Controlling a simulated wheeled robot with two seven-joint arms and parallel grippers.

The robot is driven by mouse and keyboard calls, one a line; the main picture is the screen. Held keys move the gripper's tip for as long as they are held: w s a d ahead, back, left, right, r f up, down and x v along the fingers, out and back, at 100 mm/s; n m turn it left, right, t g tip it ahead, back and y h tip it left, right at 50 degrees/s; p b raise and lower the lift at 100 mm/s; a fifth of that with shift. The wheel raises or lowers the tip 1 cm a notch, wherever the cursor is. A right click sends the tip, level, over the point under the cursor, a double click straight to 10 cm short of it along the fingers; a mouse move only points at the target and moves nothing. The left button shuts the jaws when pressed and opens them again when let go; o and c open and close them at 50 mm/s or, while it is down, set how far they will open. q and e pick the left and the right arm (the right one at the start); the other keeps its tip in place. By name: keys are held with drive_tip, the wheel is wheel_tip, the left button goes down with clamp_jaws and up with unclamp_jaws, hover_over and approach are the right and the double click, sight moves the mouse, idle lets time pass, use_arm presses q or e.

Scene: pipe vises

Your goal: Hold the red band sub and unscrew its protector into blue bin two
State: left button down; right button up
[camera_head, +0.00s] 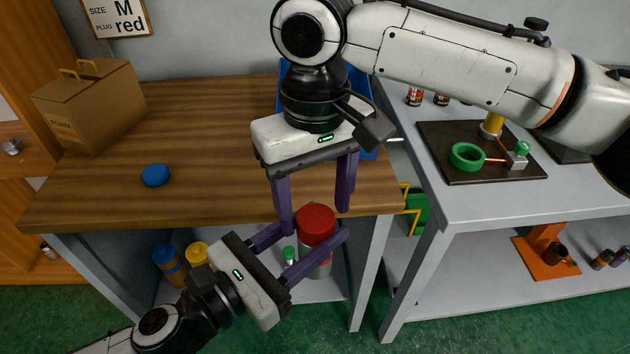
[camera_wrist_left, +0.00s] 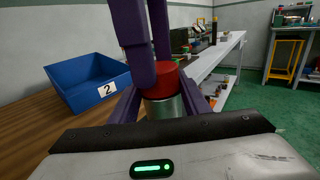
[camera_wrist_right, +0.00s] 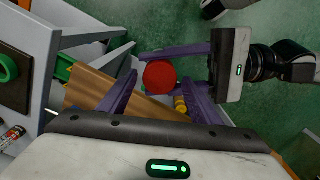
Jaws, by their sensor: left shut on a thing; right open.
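The sub has a grey metal body (camera_wrist_left: 163,106) topped by a red protector (camera_head: 315,222). It stands upright in front of the wooden table's edge. My left gripper (camera_head: 313,240) is shut on the body, just below the protector. I cannot make out a red band on the body. My right gripper (camera_head: 314,207) is open above, its fingers pointing down on either side of the protector. In the right wrist view the protector (camera_wrist_right: 160,75) lies between the open fingers. Blue bin two (camera_wrist_left: 75,92) stands on the table, mostly hidden behind my right arm in the head view.
A blue cap (camera_head: 155,175) and a foam box (camera_head: 90,100) rest on the wooden table (camera_head: 200,120). A grey bench (camera_head: 480,200) at right bears a dark board (camera_head: 450,170) with a green ring. Yellow- and blue-capped bottles (camera_head: 170,265) stand below the table.

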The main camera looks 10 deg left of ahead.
drive_tip(key=shift+f, duration=1.2)
drive_tip(key=c, duration=1.1)
drive_tip(key=n, duration=0.5)
drive_tip(key=shift+n, duration=0.4)
drive_tip(key=o, duration=1.2)
drive_tip(key=shift+r, duration=0.15)
